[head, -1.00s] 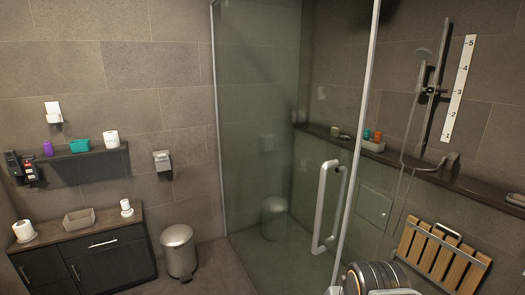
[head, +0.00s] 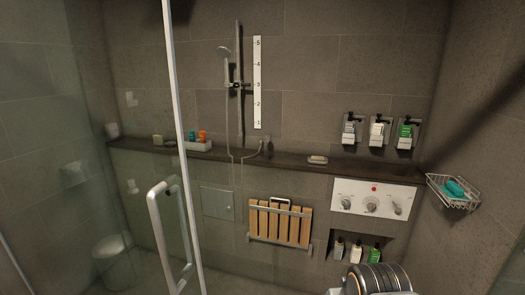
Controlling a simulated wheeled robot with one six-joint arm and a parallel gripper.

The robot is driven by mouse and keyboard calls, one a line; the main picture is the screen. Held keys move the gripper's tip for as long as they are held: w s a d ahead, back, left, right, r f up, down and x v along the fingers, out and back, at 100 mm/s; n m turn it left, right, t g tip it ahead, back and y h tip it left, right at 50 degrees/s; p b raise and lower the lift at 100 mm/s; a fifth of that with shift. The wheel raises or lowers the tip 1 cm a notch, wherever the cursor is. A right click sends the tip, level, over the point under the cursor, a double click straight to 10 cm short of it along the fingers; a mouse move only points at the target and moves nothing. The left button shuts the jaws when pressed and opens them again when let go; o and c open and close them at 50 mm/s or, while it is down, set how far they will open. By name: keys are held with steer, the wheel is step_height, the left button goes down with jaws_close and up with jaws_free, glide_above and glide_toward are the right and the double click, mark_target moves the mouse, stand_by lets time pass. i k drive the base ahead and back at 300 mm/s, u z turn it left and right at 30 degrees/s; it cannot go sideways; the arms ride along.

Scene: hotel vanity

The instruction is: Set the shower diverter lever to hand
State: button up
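A white shower control panel (head: 356,191) is on the back wall at the right of the head view, under the dark ledge. It carries a left knob (head: 346,203), a middle knob (head: 371,204) and a small lever-like handle (head: 397,208) at its right end. A red dot sits above the middle knob. The panel's markings are too small to read, so I cannot tell which control is the diverter or how it is set. The hand shower (head: 224,52) hangs on its vertical rail. Part of my arm shows at the bottom right, below the panel; my gripper is not in view.
A glass door with a metal frame (head: 181,120) and long handle (head: 170,238) stands at the left. A folded wooden seat (head: 280,222) is on the wall left of the panel. A bottle niche (head: 358,250) lies below it, a wire basket (head: 455,192) to its right, and dispensers (head: 377,131) above.

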mark_target(398, 209)
steer(key=z, duration=0.75)
steer(key=k, duration=0.45)
steer(key=u, duration=0.2)
steer(key=i, duration=2.55)
steer(key=z, duration=0.2)
steer(key=k, duration=0.85)
steer(key=u, duration=3.2)
